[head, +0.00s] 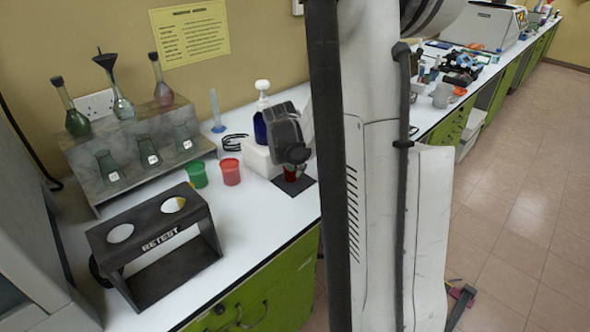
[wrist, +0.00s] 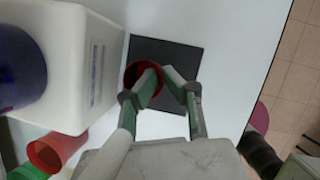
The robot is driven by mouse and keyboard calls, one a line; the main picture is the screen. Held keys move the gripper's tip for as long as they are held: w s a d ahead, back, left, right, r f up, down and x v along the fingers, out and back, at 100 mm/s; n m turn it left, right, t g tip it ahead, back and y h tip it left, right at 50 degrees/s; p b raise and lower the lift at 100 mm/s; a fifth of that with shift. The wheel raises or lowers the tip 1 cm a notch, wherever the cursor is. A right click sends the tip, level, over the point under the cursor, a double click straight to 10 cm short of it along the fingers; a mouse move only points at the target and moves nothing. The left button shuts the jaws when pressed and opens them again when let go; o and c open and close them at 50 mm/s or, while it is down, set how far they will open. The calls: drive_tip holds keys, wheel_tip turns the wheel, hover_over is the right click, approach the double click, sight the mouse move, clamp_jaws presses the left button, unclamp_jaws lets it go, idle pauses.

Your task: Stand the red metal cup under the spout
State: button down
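The dark red metal cup (head: 290,174) stands on or just above a dark square mat (head: 308,181) beside a white block. In the wrist view the cup (wrist: 131,78) is seen from above, its round mouth partly covered by a finger. My gripper (wrist: 161,72) has its fingertips close together at the cup's rim. One finger lies over the mouth and the other outside the wall; they appear shut on the wall. In the head view my gripper (head: 292,160) is right above the cup and hides its top. I cannot make out a spout clearly.
A green cup (head: 197,174) and a lighter red cup (head: 231,172) are farther left. A black RETEST stand (head: 150,231) is front left. The counter edge is near the mat.

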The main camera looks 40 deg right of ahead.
drive_tip(key=shift+s, duration=0.1)
drive_tip(key=shift+s, duration=0.7)
drive_tip(key=c, duration=1.8)
unclamp_jaws()
drive_tip(key=v, duration=1.2)
